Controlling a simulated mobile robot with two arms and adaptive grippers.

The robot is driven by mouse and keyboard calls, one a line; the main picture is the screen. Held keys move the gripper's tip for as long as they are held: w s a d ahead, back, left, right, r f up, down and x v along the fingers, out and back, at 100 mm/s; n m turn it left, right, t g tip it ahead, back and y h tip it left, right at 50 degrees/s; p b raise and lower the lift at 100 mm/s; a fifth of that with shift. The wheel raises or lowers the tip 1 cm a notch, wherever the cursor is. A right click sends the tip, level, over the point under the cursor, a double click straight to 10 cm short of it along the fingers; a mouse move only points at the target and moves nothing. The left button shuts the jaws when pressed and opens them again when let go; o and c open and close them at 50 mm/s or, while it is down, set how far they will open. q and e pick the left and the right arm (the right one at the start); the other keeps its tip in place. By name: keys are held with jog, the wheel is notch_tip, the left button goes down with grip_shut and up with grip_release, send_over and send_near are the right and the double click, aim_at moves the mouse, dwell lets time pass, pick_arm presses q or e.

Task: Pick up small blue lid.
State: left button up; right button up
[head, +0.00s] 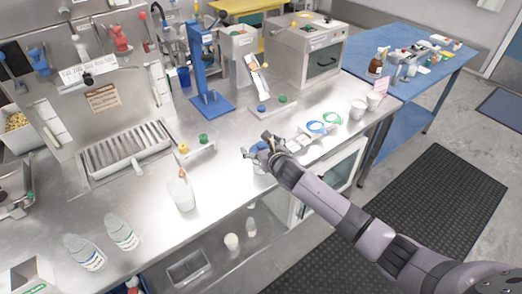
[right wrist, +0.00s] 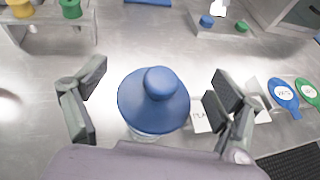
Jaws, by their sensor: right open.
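The small blue lid (right wrist: 153,108) is round with a raised knob on top. In the right wrist view it sits on top of a clear container, mostly hidden beneath it. In the head view the lid (head: 259,147) is partly covered by my right gripper. My right gripper (right wrist: 157,82) is open, with one finger on each side of the lid and visible gaps between the fingers and the lid. The gripper (head: 258,153) is near the counter's front edge in the head view. My left gripper is not clearly seen.
A holder with yellow and green knobs (head: 196,149) stands left of the gripper.

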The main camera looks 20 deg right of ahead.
jog(key=shift+c, duration=0.5)
jog(key=c, duration=1.3)
